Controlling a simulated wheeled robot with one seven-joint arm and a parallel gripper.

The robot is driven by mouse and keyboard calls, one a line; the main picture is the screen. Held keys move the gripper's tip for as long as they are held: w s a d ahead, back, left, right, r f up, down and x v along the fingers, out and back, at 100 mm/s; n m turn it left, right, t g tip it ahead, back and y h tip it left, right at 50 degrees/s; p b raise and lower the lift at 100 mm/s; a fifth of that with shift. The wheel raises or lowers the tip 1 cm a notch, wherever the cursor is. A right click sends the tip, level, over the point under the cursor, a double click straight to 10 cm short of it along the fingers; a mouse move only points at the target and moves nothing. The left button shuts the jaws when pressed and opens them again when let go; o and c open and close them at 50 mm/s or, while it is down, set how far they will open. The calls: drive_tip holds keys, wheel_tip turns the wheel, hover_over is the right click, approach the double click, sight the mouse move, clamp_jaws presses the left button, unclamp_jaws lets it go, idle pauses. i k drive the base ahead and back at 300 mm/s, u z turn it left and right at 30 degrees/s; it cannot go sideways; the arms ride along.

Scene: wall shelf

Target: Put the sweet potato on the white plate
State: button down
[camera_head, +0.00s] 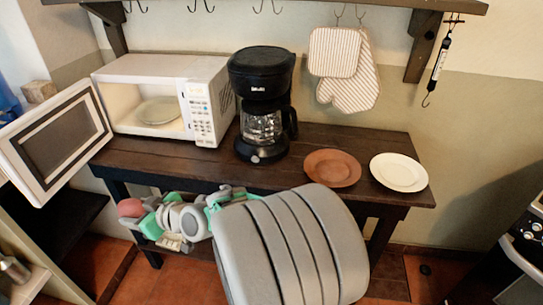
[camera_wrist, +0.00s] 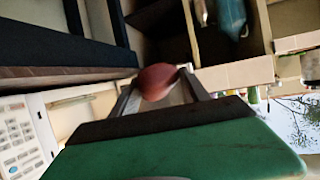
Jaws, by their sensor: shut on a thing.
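The sweet potato (camera_wrist: 157,80) is reddish and is held between the fingers of my gripper (camera_wrist: 160,88) in the wrist view. In the head view the sweet potato (camera_head: 131,208) shows at the left end of my arm, with my gripper (camera_head: 140,213) shut on it. It is in front of the table's left part, below the microwave. The white plate (camera_head: 399,172) lies empty at the right end of the dark table, far to the right of my gripper.
A brown plate (camera_head: 332,168) lies left of the white plate. A black coffee maker (camera_head: 262,105) stands mid-table. The microwave (camera_head: 165,98) is at the left, its door (camera_head: 55,137) open towards the front left. The dark table (camera_head: 300,150) has little bare room.

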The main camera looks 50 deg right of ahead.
sight(396, 178)
drive_tip(key=k, duration=0.5)
drive_tip(key=z, duration=0.75)
